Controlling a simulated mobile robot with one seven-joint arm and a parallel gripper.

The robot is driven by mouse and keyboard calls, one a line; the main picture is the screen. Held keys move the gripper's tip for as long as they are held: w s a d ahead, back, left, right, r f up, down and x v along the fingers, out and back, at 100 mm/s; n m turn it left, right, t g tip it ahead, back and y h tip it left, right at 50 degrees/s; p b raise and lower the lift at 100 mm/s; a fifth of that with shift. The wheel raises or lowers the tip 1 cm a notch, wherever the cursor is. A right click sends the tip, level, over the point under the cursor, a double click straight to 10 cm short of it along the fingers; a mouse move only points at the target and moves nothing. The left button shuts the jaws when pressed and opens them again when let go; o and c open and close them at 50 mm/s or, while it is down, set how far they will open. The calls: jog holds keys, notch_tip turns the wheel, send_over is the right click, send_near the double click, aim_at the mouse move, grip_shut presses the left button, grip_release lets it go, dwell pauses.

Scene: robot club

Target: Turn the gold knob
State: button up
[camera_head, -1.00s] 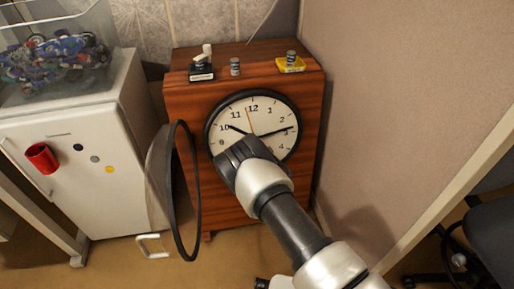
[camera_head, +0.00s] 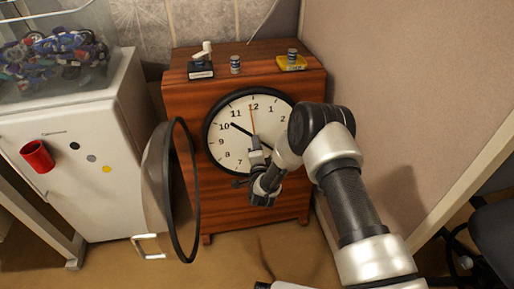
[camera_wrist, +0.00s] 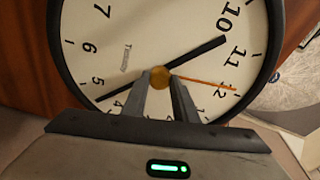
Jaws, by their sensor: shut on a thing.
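The gold knob (camera_wrist: 160,77) is a small round piece at the middle of the white clock face (camera_head: 228,132). My gripper (camera_wrist: 162,88) has its two fingers on either side of the knob, shut on it. In the head view my gripper (camera_head: 257,150) reaches the clock's middle from the lower right, and my arm covers part of the face's right side.
The clock's round cover (camera_head: 174,190) stands swung open on the left. Small items, including a yellow box (camera_head: 291,63), sit on the wooden cabinet (camera_head: 300,88). A white fridge (camera_head: 75,160) with a red cup (camera_head: 38,156) stands left; a beige partition (camera_head: 400,90) bounds the right.

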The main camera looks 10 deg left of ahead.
jog(key=shift+r+m+g, duration=0.1)
jog(key=shift+m+g, duration=0.25)
jog(key=shift+m, duration=1.65)
jog(key=shift+r+m+g, duration=0.1)
jog(key=shift+m+g, duration=0.25)
jog(key=shift+m, duration=1.65)
jog(key=shift+a, duration=0.1)
jog(key=o, duration=1)
jog(key=shift+o, duration=0.2)
jog(key=p+v, duration=0.4)
jog(key=v, duration=1.3)
jog(key=shift+s+d+f, duration=0.15)
jog(key=shift+d, duration=0.15)
